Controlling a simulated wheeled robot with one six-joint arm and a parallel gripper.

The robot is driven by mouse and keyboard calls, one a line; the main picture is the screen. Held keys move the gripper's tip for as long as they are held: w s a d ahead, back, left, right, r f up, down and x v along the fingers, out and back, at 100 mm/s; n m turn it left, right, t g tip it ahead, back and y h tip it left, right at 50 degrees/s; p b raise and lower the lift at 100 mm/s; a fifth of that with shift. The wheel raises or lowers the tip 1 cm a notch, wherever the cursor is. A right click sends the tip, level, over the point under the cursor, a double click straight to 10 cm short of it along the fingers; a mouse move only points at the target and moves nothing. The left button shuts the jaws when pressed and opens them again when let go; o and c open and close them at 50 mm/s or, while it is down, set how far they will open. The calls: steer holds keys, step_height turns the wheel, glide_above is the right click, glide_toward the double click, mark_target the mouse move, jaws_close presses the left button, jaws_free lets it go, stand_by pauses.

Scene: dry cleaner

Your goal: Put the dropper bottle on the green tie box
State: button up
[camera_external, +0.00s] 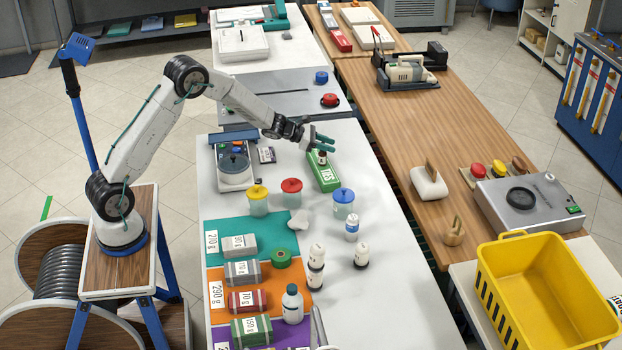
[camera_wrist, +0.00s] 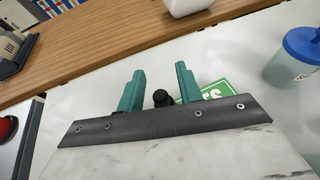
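The green tie box (camera_external: 326,177) lies on the white table, with white lettering on its side. A small bottle with a dark top and pale label, which looks like the dropper bottle (camera_external: 322,158), appears upright at the far end of the box, just under my gripper (camera_external: 328,144). In the wrist view its black top (camera_wrist: 162,98) shows between the two teal fingers of my gripper (camera_wrist: 160,69), with gaps on both sides. Part of the green box (camera_wrist: 214,92) shows behind the right finger. The bottle's lower part is hidden by my gripper's plate. My gripper is open.
Jars with yellow (camera_external: 257,200), red (camera_external: 291,194) and blue (camera_external: 343,203) lids stand nearby. A scale-like device (camera_external: 234,168) is to the left. White bottles (camera_external: 361,256) stand nearer the front. The white table right of the box is clear, with a wooden counter (camera_external: 420,130) beyond.

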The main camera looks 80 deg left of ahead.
steer(key=v, duration=1.2)
steer(key=s+d+r+m+g+h, duration=0.2)
steer(key=s+d+r+m, duration=0.3)
steer(key=d, duration=0.4)
steer(key=s+d+r+m+g+h, duration=0.2)
steer(key=s+d+r+m, duration=0.2)
steer(key=d+m, duration=0.3)
steer(key=s+d+r+m+g+h, duration=0.2)
steer(key=s+d+r+m, duration=0.25)
steer(key=d, duration=0.55)
steer(key=s+d+m+g+y, duration=0.1)
steer(key=s+d+m+g, duration=0.2)
steer(key=s, duration=0.5)
steer(key=s+d+m+g+y, duration=0.1)
steer(key=s+d+m+g, duration=0.15)
steer(key=s+m, duration=0.4)
steer(key=s+a+m+y, duration=0.1)
steer(key=s+m+y, duration=0.2)
steer(key=s, duration=0.5)
steer(key=s+a+f+m+y, duration=0.1)
steer(key=s+a+m+y, duration=0.1)
steer(key=s, duration=0.6)
steer(key=m+y, duration=0.1)
steer(key=m, duration=0.1)
steer(key=shift+s+a+m+g+y, duration=0.3)
steer(key=shift+s+m+g, duration=0.05)
steer(key=shift+m, duration=0.05)
